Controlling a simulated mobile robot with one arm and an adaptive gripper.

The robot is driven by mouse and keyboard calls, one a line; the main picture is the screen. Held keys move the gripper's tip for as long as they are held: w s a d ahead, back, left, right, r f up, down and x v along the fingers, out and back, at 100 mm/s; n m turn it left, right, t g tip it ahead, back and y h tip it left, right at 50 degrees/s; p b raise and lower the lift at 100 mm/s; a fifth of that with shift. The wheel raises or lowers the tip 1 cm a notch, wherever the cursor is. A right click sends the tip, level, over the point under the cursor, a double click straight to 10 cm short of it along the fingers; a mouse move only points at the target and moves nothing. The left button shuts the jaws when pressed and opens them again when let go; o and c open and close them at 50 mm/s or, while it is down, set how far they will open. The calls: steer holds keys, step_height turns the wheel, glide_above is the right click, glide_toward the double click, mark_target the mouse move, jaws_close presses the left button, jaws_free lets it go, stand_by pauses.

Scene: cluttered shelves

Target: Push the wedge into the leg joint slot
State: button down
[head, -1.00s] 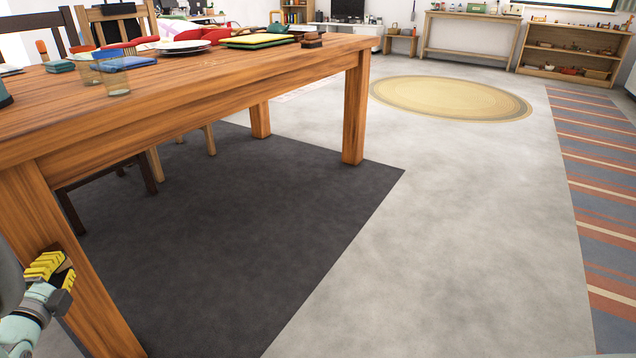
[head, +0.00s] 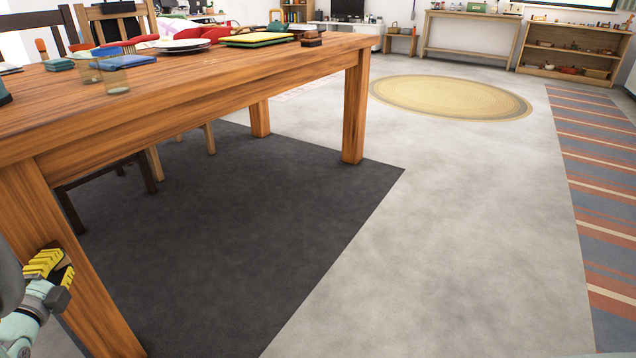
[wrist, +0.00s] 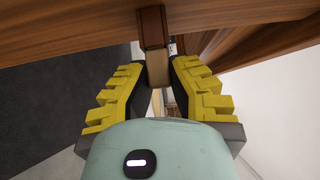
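A light tan wedge (wrist: 158,67) shows in the wrist view, between the tips of my gripper (wrist: 159,60). The yellow-padded fingers stand close against both its sides and appear shut on it. Its far end meets a dark brown block (wrist: 153,27) under the table edge. Whether that block is the slot's tenon, and how deep the wedge sits, I cannot tell. In the head view my gripper (head: 57,272) is low at the left, in front of the near table leg (head: 82,290). The wedge and slot cannot be made out there.
The wooden table (head: 190,95) fills the left, with plates, glasses and boards on top. Chairs stand behind it. A dark mat (head: 235,235) lies under it. The grey floor (head: 470,210) to the right is clear up to a striped rug (head: 600,180).

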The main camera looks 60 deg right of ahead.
steer(key=c, duration=1)
jaws_free()
steer(key=shift+w, duration=0.1)
